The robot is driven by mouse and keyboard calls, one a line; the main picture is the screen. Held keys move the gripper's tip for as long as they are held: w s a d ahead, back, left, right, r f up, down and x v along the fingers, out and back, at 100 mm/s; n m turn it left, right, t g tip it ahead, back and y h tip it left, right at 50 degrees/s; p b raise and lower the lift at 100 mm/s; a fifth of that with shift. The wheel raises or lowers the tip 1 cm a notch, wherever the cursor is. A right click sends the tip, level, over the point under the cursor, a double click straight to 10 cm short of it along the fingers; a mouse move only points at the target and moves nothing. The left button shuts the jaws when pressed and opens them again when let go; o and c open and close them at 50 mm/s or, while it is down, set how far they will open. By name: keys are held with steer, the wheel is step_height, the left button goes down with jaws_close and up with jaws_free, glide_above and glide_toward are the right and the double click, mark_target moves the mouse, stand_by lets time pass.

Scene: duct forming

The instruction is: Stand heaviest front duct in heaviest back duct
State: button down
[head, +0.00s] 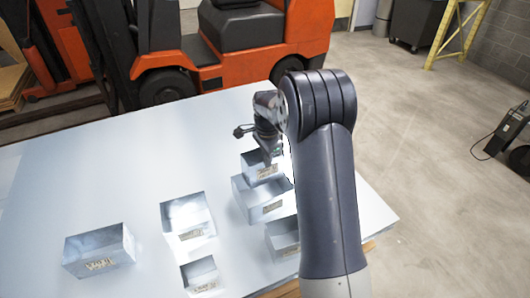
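Several open-topped shiny metal ducts with tan labels stand on a pale table; the label print is too small to read. Along the right side are a back duct (253,172), a wider duct (243,197) just in front of it, and a duct (275,237) partly hidden by my arm. Further left are a middle duct (172,221), a small front duct (188,281) and a wide left duct (80,254). My gripper (269,160) points down at the back duct, its tips over or in the opening. Whether it touches or grips a wall is unclear.
The table (110,160) has clear room at its back left and between the left and middle ducts. An orange forklift (250,60) stands behind it. Open floor (420,130) lies to the right, with a dark machine (507,135) at the far right.

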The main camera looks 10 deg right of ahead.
mark_target(267, 178)
steer(key=shift+f+b, duration=3.1)
steer(key=shift+f, duration=1.55)
steer(key=c, duration=2.1)
jaws_free()
steer(key=o, duration=0.5)
steer(key=shift+s, duration=0.1)
steer(key=shift+r+p, duration=2.3)
steer(key=shift+r, duration=1.2)
